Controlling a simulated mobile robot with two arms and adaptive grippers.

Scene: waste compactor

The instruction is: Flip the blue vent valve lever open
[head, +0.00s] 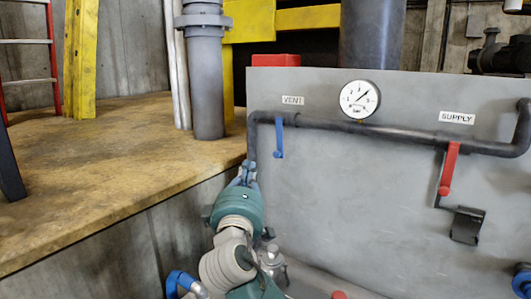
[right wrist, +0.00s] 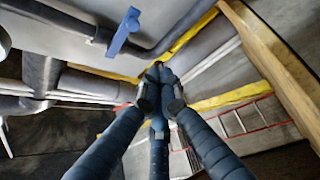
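The blue vent lever (head: 279,137) hangs straight down from the dark pipe (head: 340,125) under the VENT label (head: 292,100) on the grey panel. In the right wrist view the blue lever (right wrist: 123,33) is at the upper left, apart from the fingers. My right gripper (head: 243,173) is left of and slightly below the lever, at the panel's left edge. Its fingers (right wrist: 159,76) come together at the tips with nothing seen between them.
A round gauge (head: 360,99) sits above the pipe. The red supply lever (head: 449,169) hangs at the right beside a black bracket (head: 467,225). A yellowish ledge (head: 100,165) lies at the left, with a grey vertical pipe (head: 207,80) behind. The panel between the levers is clear.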

